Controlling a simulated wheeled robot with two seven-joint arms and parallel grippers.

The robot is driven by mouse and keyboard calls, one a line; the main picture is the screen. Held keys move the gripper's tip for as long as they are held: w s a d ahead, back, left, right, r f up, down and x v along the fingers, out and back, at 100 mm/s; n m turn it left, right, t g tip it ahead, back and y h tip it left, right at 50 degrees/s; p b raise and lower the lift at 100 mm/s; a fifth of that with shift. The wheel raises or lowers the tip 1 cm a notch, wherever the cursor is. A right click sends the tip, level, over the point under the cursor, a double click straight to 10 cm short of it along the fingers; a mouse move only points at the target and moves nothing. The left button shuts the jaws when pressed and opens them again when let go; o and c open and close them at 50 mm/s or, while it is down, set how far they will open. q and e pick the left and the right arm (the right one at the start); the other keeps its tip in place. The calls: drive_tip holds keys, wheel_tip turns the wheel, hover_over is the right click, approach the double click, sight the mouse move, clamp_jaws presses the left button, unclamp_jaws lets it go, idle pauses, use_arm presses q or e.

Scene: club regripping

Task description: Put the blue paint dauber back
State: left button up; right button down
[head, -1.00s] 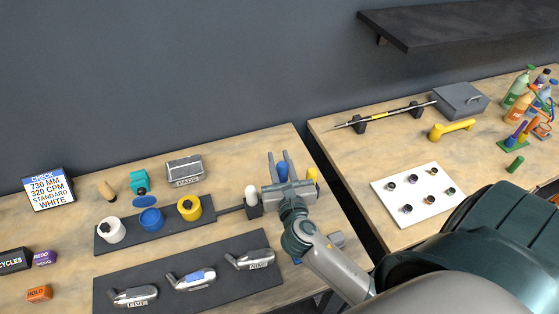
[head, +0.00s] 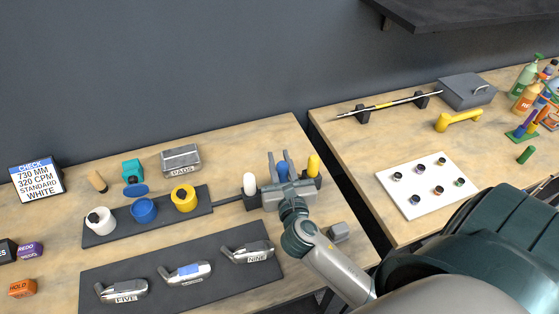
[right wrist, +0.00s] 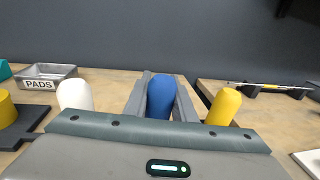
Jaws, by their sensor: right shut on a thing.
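My right gripper (head: 278,160) is shut on the blue paint dauber (head: 283,172), which stands upright between its fingers. The right wrist view shows the dauber's rounded blue top (right wrist: 161,97) between the two grey fingers. The dauber is in line between the white dauber (head: 250,183) on its left and the yellow dauber (head: 313,166) on its right. These two stand in the dark dauber rack (head: 253,205). The gripper hides the rack's middle and the blue dauber's lower end, so I cannot tell whether it touches the rack. My left gripper is not in view.
A dark tray (head: 111,235) holds white, blue and yellow paint pots (head: 185,199). A dark mat (head: 217,284) bears several club heads. A metal PADS box (head: 181,160) stands behind. A small grey block (head: 339,232) lies right of my arm. A gap separates the second table (head: 395,160).

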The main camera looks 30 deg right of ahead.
drive_tip(key=shift+f+b, duration=0.35)
drive_tip(key=shift+f, duration=0.25)
idle(0.4)
drive_tip(key=c, duration=1.4)
unclamp_jaws()
drive_tip(key=b+v, duration=0.5)
drive_tip(key=v, duration=1.2)
drive_tip(key=shift+s, duration=0.2)
drive_tip(key=shift+a+r, duration=0.1)
